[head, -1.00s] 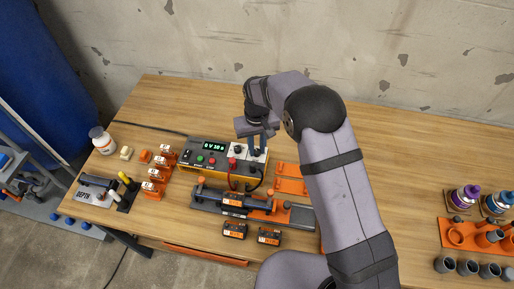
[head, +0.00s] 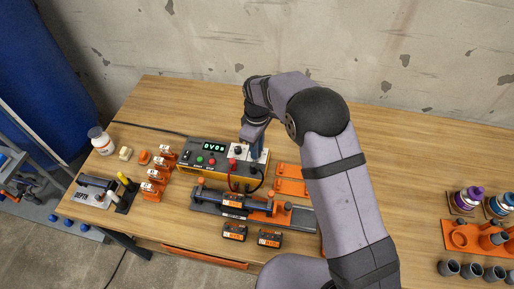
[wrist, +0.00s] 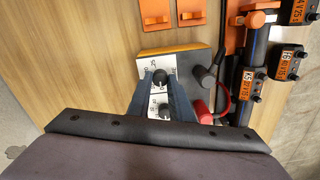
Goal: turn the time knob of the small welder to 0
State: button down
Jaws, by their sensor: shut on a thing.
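The small welder (head: 197,167) is a grey and yellow box on the bench, with a green-lit display (head: 214,147) that appears to read "0V0s". Its white panel has two black knobs. The left knob (head: 238,150) stands free and also shows in the wrist view (wrist: 165,110). The right knob, the time knob (wrist: 160,77), sits between my fingertips in the wrist view. My gripper (head: 257,155) points down over the panel and is shut on this knob. Its pointer and small scale marks are too blurred to read, and my fingers hide it in the head view.
Red and black plugs with cables (head: 232,178) come out close beside the knobs. A pipe clamp rig (head: 295,215) lies in front of the welder. Orange brackets (head: 290,187) lie to its right, and orange stepped holders (head: 155,180) to its left. The bench behind is clear.

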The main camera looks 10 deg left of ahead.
jog(key=shift+n, duration=0.4)
jog(key=c, duration=1.6)
grip_release()
jog(key=shift+r+b, duration=1.1)
jog(key=shift+r, duration=2.65)
